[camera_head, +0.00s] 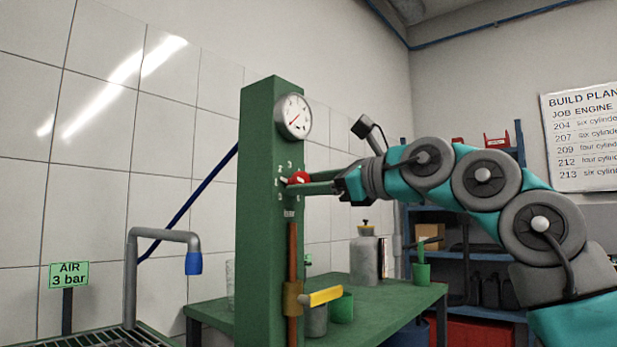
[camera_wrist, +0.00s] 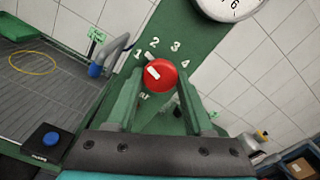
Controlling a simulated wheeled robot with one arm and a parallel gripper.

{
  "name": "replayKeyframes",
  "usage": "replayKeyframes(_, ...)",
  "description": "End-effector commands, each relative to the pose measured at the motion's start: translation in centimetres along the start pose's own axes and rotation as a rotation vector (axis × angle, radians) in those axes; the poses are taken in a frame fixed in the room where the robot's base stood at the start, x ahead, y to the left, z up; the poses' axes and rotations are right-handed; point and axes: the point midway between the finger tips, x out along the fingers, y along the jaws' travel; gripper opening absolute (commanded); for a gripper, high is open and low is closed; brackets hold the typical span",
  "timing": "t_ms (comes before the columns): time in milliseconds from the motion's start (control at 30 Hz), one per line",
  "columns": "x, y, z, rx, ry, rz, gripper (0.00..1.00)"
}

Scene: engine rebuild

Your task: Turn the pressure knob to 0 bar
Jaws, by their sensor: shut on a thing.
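The red pressure knob (camera_head: 299,178) sits on the front of the green column (camera_head: 262,220), below a round white gauge (camera_head: 293,117). The gauge's red needle points to the lower left. My gripper (camera_head: 305,183) is shut on the knob, a green finger on either side. In the wrist view, the knob (camera_wrist: 161,75) sits between the fingertips, and its white mark lies left of centre, roughly toward the 1. The numbers 1 to 4 show around it; I cannot see a 0, and the lettering below is partly hidden by a finger.
A green sign (camera_head: 69,275) reads "AIR 3 bar". A grey pipe with a blue end (camera_head: 194,263) stands left of the column. A green bench (camera_head: 400,298) with a grey canister (camera_head: 365,258) is behind.

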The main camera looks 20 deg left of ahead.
Motion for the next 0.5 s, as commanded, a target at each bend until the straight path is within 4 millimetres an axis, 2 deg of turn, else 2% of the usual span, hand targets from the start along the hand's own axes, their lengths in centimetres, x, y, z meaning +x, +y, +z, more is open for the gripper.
replayKeyframes(500, -0.01, -0.2, 0.19, -0.491, -0.001, 0.0, 0.0)
